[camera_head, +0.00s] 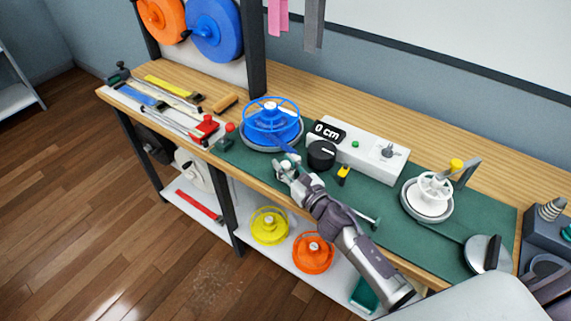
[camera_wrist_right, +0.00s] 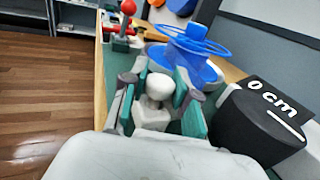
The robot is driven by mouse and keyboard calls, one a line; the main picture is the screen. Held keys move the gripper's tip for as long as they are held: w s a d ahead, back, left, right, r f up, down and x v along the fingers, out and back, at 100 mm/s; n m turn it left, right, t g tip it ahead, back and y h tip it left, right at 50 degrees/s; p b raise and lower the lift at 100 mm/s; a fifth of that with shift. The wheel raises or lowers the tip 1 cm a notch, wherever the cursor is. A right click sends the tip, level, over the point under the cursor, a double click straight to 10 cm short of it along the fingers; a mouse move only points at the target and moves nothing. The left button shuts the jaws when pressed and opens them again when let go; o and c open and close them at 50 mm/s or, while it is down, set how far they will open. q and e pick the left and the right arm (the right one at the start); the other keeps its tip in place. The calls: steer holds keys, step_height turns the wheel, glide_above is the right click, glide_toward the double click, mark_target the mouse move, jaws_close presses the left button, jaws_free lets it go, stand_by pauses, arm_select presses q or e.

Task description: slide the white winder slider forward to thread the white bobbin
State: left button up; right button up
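A white knob (camera_wrist_right: 158,86), which looks like the white winder slider, stands upright on a pale block near the bench's front edge, just in front of the blue bobbin. My right gripper (camera_head: 287,171) is over it; in the wrist view its teal-padded fingers (camera_wrist_right: 160,98) lie on both sides of the knob and appear closed on it. A blue strap (camera_head: 286,148) runs from the blue bobbin (camera_head: 271,117) towards the gripper; its end is hidden. The white bobbin (camera_head: 434,187) sits on a round turntable at the right of the green mat. My left gripper is not in view.
A black dial (camera_head: 321,155) and a white box (camera_head: 368,150) with a "0 cm" display (camera_head: 328,132) stand just right of my gripper. A yellow-and-black piece (camera_head: 343,174) is close by. A yellow-topped post (camera_head: 456,165) is beside the white bobbin. Tools lie at the left.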

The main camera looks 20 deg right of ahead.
jaws_close()
steer(key=shift+s+d, duration=0.1)
steer(key=s+d+b, duration=0.1)
steer(key=s+d, duration=0.1)
steer(key=s, duration=0.1)
steer(key=s+d+b, duration=0.1)
steer(key=s+d, duration=0.2)
steer(key=s, duration=0.1)
steer(key=s+d+b, duration=0.1)
steer(key=s+d, duration=0.2)
steer(key=shift+s+d+f, duration=0.15)
steer(key=shift+s+f, duration=0.05)
steer(key=shift+s, duration=0.2)
steer(key=shift+s+d+r, duration=0.15)
steer(key=shift+s+d, duration=0.15)
steer(key=shift+s, duration=0.05)
steer(key=o, duration=0.9)
jaws_free()
steer(key=shift+o, duration=0.2)
